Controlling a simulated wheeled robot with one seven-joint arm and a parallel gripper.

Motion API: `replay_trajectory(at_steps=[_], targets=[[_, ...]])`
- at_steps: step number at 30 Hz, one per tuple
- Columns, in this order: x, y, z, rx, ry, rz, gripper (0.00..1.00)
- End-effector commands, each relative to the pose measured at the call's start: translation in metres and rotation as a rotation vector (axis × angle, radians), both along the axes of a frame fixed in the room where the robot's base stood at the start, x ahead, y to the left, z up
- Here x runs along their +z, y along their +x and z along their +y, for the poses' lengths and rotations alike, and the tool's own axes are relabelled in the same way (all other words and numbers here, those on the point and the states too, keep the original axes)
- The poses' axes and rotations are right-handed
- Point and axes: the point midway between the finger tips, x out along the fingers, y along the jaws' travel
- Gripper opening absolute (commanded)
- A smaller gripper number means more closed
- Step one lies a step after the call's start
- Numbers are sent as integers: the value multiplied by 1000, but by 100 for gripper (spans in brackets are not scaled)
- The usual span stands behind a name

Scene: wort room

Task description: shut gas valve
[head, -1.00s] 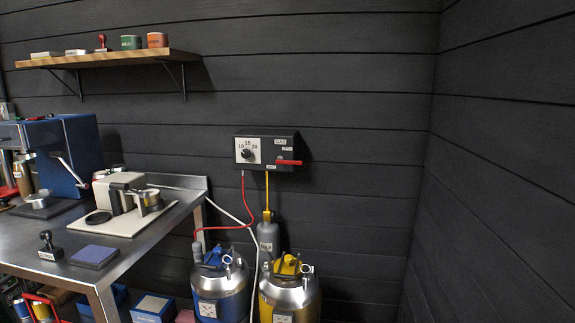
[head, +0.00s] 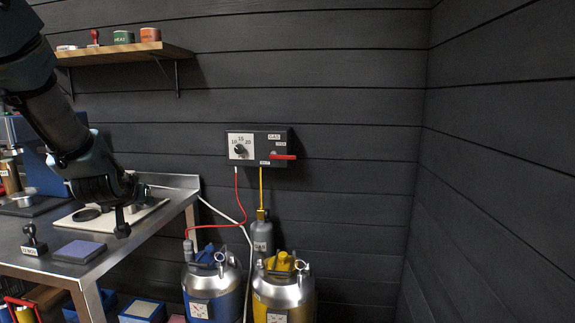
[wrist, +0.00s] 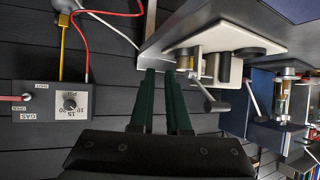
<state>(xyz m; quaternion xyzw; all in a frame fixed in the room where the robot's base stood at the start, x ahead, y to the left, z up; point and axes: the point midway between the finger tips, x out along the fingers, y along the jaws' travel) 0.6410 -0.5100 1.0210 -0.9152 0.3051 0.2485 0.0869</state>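The gas valve is a red lever (head: 284,157) on the right part of a dark wall box (head: 276,137) marked GAS. The lever lies level, its free end pointing right. A small label that seems to read OPEN is above it, and one that seems to read SHUT is lower left. In the wrist view the box (wrist: 50,88) is upside down at the left, with part of the lever (wrist: 12,98) at the picture's edge. My gripper (head: 122,226) is over the bench, well left of the box. Its fingers (wrist: 162,75) stand slightly apart with nothing between them.
A white dial plate (head: 241,146) is left of the lever. Red and yellow hoses run down towards a blue keg (head: 212,290), a grey cylinder (head: 261,236) and a yellow keg (head: 284,290). The steel bench (head: 166,182) is below my arm. The wall right of the box is bare.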

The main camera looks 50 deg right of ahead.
Motion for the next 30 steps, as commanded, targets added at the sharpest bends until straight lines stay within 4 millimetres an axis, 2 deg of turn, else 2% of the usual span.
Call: replay_trajectory(at_steps=[1,3,6,9,12,16,18,21,30], targets=[[-1,-6,-40,-49,-44,-59,8],[9,-15,-90,-105,-114,-146,0],[25,-40,-157,-178,-224,-266,0],[41,-74,-215,-241,-336,-372,0],[55,-112,-258,-284,-444,-459,0],[67,-154,-293,-321,-553,-537,0],[72,-169,-304,-330,-594,-564,0],[77,-183,-312,-337,-630,-586,0],[80,-187,-314,-337,-643,-595,0]])
